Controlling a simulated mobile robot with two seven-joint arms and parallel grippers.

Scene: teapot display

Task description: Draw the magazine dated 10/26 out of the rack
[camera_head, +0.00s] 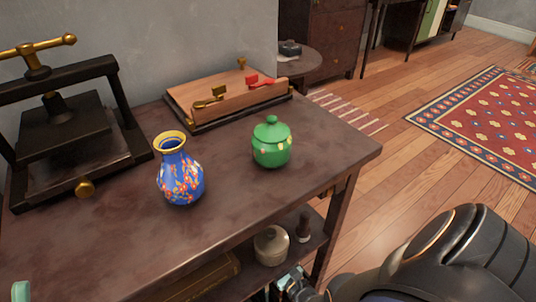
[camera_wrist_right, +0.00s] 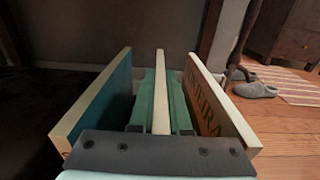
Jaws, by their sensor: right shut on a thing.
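In the right wrist view, my right gripper (camera_wrist_right: 162,108) has its two green fingers shut on a thin, cream-edged upright piece, which looks like a magazine (camera_wrist_right: 161,75). No date can be read on it. A teal-faced panel (camera_wrist_right: 100,100) stands to its left and a brown panel with large letters (camera_wrist_right: 210,105) to its right; I cannot tell whether these are rack sides or other magazines. In the head view, my right arm reaches under the table's right end, where small teal parts (camera_head: 284,284) show. A pale teal tip (camera_head: 20,291) at the lower left may be my left gripper.
A dark table (camera_head: 235,215) bears a screw press (camera_head: 62,130), a blue vase (camera_head: 180,178), a green lidded jar (camera_head: 271,146) and a wooden box (camera_head: 225,94). A cream jar (camera_head: 271,246) stands on the shelf below. Open floor lies right.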

